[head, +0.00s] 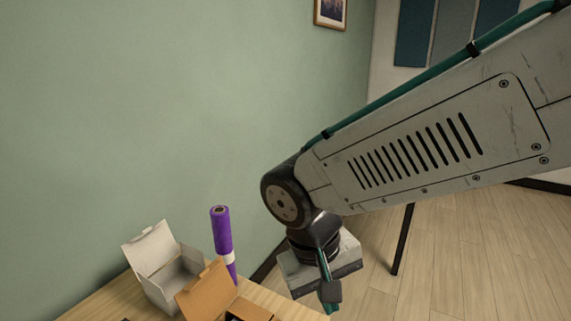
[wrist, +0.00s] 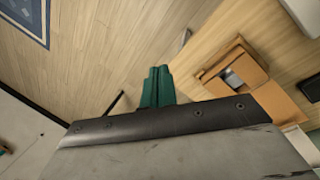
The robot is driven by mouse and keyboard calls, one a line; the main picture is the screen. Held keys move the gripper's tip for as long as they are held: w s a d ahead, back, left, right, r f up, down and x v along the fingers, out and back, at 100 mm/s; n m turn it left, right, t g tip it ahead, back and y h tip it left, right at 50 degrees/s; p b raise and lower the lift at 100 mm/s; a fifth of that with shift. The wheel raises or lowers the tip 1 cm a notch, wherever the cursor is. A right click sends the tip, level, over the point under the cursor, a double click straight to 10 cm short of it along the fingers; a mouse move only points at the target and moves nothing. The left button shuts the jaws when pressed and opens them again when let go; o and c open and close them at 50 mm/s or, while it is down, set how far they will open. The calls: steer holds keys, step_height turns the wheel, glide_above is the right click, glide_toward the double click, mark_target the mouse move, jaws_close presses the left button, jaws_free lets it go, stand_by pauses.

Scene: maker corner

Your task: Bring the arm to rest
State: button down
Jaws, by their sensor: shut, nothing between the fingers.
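My arm reaches in from the upper right of the head view and bends down at its elbow joint, in front of the green wall and beside the table's right end. My gripper (wrist: 157,87) shows in the wrist view as two teal fingers side by side, shut and empty. Wooden floor lies behind the fingers in that view, with the table to their right.
On the wooden table (head: 110,298) stand an open white box (head: 172,278), an open brown cardboard box (head: 207,290) and an upright purple roll (head: 222,232). The brown box also shows in the wrist view (wrist: 238,57), right of my fingers. The wooden floor (head: 480,255) at right looks clear.

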steer(key=s+d+r+m+y, duration=0.1)
steer(key=s+d+r+m, duration=0.1)
steer(key=d, duration=0.8)
steer(key=s+d+r+m+t+y, duration=0.1)
steer(key=s+d+r, duration=0.3)
steer(key=d, duration=0.6)
steer(key=shift+s+r+m+y, duration=0.3)
steer(key=shift+s+m, duration=0.1)
steer(key=shift+s, duration=0.9)
